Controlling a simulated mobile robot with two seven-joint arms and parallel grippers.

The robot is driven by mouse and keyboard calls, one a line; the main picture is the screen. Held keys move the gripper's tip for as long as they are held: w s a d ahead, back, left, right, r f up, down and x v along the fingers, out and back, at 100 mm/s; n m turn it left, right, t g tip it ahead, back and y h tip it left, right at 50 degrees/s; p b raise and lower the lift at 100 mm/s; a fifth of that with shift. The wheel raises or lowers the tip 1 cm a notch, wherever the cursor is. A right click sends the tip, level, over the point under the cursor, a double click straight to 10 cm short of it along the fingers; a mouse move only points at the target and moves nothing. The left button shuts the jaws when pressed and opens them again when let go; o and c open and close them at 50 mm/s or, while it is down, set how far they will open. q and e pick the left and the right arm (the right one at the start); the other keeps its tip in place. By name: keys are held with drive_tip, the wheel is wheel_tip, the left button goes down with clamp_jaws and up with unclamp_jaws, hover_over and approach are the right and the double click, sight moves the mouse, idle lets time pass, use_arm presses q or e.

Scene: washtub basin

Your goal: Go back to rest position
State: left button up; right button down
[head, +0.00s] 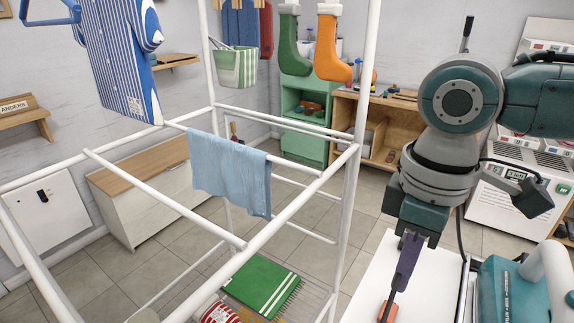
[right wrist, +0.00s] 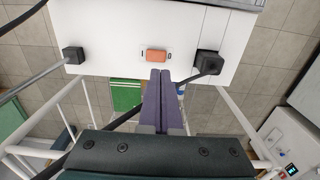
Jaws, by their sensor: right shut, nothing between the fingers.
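My right gripper (head: 395,289) hangs from the right arm at the right of the head view, pointing down. Its purple fingers are shut and hold nothing; they also show together in the right wrist view (right wrist: 160,75). The fingertips are close to a small orange object (right wrist: 156,56) on a white surface (right wrist: 120,30). I cannot tell whether they touch it. My left gripper does not show in the head view.
A white drying rack (head: 345,190) with a blue cloth (head: 230,170) stands left of my right arm. A green striped towel (head: 262,285) lies on its lower shelf. Wooden shelving (head: 375,130) and a green cabinet (head: 305,105) stand at the back. Tiled floor is free between.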

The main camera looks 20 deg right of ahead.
drive_tip(key=s+a+r+t+y+p, duration=0.2)
drive_tip(key=s+a+y+p, duration=0.1)
drive_tip(key=s+a, duration=0.8)
drive_tip(key=s+d+r+m+t+h+p, duration=0.2)
drive_tip(key=s+d+r+m+h+p, duration=0.15)
drive_tip(key=s+d+r+m, duration=0.35)
wheel_tip(320, 180, up, 34)
drive_tip(key=w+p, duration=0.2)
drive_tip(key=p, duration=3.4)
drive_tip(key=shift+d+n+y, duration=0.35)
drive_tip(key=shift+d+n, duration=0.05)
drive_tip(key=shift+w, duration=0.1)
